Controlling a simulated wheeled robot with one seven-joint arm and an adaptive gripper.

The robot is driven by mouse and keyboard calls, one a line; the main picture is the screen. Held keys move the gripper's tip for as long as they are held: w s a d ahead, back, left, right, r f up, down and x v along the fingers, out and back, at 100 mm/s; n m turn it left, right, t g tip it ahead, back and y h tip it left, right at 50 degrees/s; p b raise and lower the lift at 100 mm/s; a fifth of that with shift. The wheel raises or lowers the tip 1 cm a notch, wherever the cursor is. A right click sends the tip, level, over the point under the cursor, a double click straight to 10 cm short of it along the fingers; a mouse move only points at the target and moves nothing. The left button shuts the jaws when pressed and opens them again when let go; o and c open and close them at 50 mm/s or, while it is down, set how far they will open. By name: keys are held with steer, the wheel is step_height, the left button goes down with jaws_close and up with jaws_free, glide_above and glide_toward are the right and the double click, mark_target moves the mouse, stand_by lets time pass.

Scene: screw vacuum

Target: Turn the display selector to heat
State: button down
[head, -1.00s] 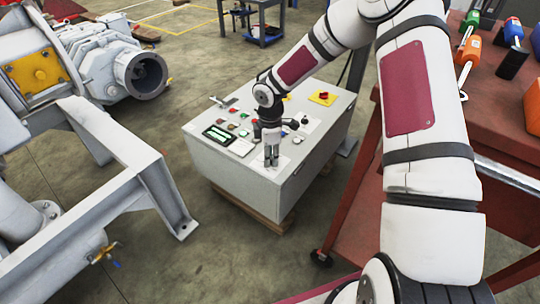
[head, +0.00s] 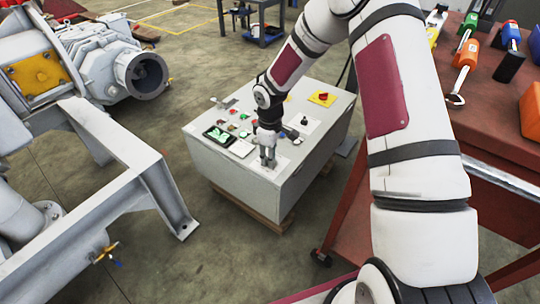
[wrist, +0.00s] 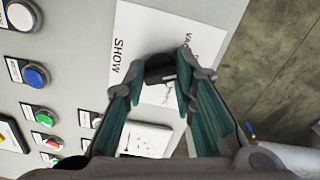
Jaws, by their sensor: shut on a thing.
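The display selector (wrist: 160,70) is a small black knob on a white label plate (wrist: 128,25) in the wrist view. The plate reads "SHOW", with other lettering partly hidden by my fingers. My gripper (wrist: 161,68) has its fingers on both sides of the knob and is shut on it. In the head view my gripper (head: 268,161) points down at the front part of the grey control box's top (head: 235,165). The knob is hidden there. The small display (head: 218,135) is lit, with green shapes on a dark ground. The selector's exact pointing cannot be read.
Blue (wrist: 35,76), green and red push buttons line the panel beside the selector. A red knob on a yellow plate (head: 322,98) is at the box's back right. A red tool table (head: 490,130) stands right, and a grey metal frame (head: 150,190) left.

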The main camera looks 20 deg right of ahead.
steer(key=shift+m, duration=0.8)
steer(key=shift+f, duration=0.1)
steer(key=c, duration=1.3)
jaws_free()
steer(key=shift+r, duration=0.6)
step_height(320, 180, up, 11)
